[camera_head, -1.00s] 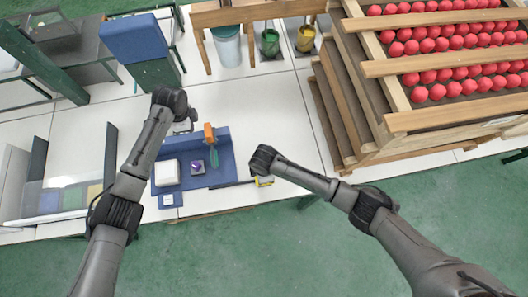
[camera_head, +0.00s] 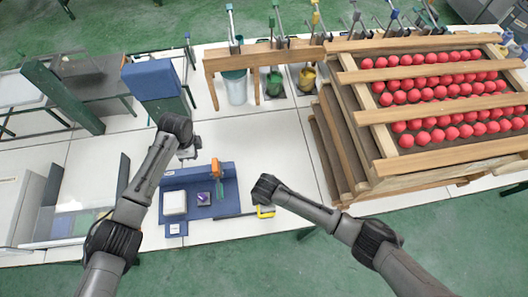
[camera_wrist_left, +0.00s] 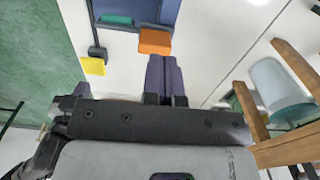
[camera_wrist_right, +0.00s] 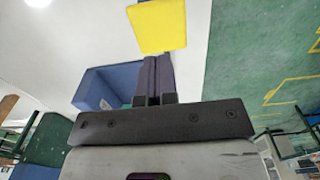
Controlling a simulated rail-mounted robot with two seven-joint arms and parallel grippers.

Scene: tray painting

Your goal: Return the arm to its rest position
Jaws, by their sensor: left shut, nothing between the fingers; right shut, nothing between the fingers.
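My left gripper (camera_head: 188,151) is above the table, just behind the blue tray (camera_head: 230,207). Its fingers (camera_wrist_left: 164,62) are together and empty in the left wrist view, close to an orange handle (camera_wrist_left: 155,41). My right gripper is largely hidden below its wrist in the head view, near a yellow piece (camera_head: 266,212) right of the tray. In the right wrist view its fingers (camera_wrist_right: 153,62) are together and empty, with the yellow piece (camera_wrist_right: 158,25) ahead of them. Both arms reach forward over the table.
The tray holds a white block (camera_head: 174,201), a small purple item (camera_head: 203,199) and an orange-handled green tool (camera_head: 217,169). A wooden rack of red balls (camera_head: 375,165) stands right. Buckets (camera_head: 236,90) and a wooden stand (camera_head: 209,75) are behind. Bare white table lies between.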

